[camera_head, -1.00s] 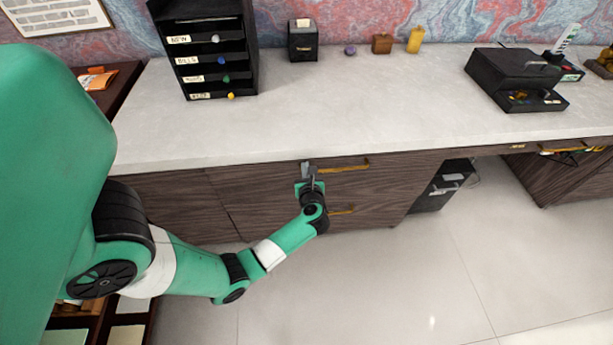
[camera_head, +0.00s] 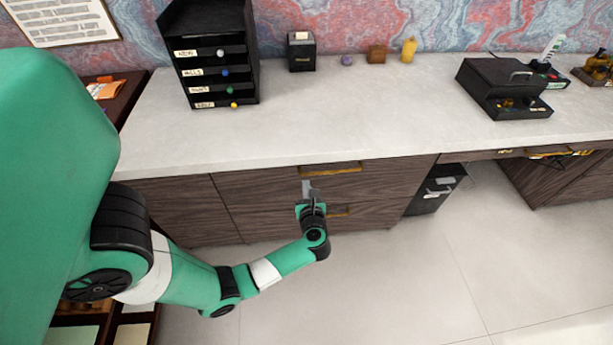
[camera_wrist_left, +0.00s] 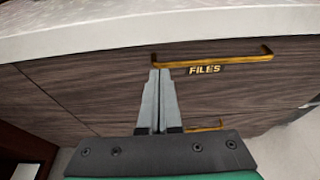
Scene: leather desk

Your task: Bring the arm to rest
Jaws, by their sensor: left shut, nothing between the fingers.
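My left gripper (camera_head: 308,188) is in front of the desk's wooden drawers, below the upper brass handle (camera_head: 330,169). In the left wrist view its two grey fingers (camera_wrist_left: 160,76) lie together, shut and empty. Their tips show just below the left part of the upper handle (camera_wrist_left: 212,60), beside the "FILES" label (camera_wrist_left: 204,70). I cannot tell whether they touch the drawer front. My green left arm comes in from the left. My right gripper is in neither view.
The desk top (camera_head: 250,140) overhangs the drawers. A black drawer organizer (camera_head: 215,60), a small black box (camera_head: 302,50) and a black case (camera_head: 505,88) stand on it. A lower brass handle (camera_head: 340,211) is close to the gripper. The floor in front (camera_head: 400,285) is clear.

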